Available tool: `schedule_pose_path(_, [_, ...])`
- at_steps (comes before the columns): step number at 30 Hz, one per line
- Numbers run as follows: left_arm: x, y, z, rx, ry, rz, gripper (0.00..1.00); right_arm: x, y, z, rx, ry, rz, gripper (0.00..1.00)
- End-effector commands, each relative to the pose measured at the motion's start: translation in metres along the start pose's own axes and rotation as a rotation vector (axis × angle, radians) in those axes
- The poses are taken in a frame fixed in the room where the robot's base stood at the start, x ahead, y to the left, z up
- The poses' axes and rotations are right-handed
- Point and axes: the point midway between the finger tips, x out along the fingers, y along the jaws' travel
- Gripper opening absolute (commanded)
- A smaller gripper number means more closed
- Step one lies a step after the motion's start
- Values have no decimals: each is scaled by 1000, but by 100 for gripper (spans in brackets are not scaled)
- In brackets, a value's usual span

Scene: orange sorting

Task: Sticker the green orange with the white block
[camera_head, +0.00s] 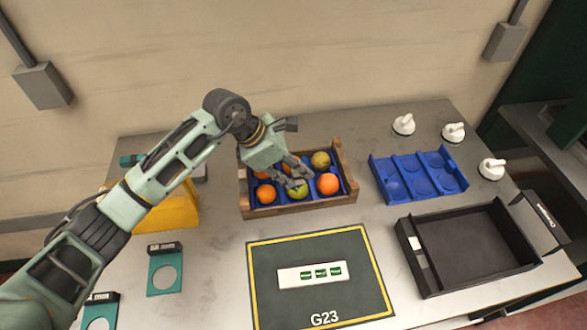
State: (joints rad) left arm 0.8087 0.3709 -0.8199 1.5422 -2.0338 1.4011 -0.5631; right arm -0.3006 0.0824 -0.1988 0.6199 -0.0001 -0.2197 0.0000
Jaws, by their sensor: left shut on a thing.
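A green orange (298,193) sits in the front row of the wooden crate (300,205), between two orange fruits (328,183). My left gripper (297,181) reaches down into the crate from above and is shut on the green orange, with its fingers covering the fruit's top. The white block (290,277), a flat strip with several small green labels, lies on the dark yellow-edged mat marked G23 (330,302). My right gripper is not in view.
A blue tray with empty cups (398,190) and several white knobbed pieces (404,124) are right of the crate. A black bin (463,250) stands front right. Teal ring gauges (165,271) and a yellow object (180,217) are on the left.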

Motion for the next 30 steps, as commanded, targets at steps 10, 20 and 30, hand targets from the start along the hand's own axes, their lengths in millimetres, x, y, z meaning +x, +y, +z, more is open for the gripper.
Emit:
schedule_pose_path(10, [1, 0, -1, -1, 2, -1, 0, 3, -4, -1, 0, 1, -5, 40])
schedule_pose_path(20, [2, -1, -2, -1, 4, -2, 0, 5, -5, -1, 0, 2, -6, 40])
schedule_pose_path(30, [3, -1, -3, -1, 5, -3, 0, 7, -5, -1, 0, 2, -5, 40])
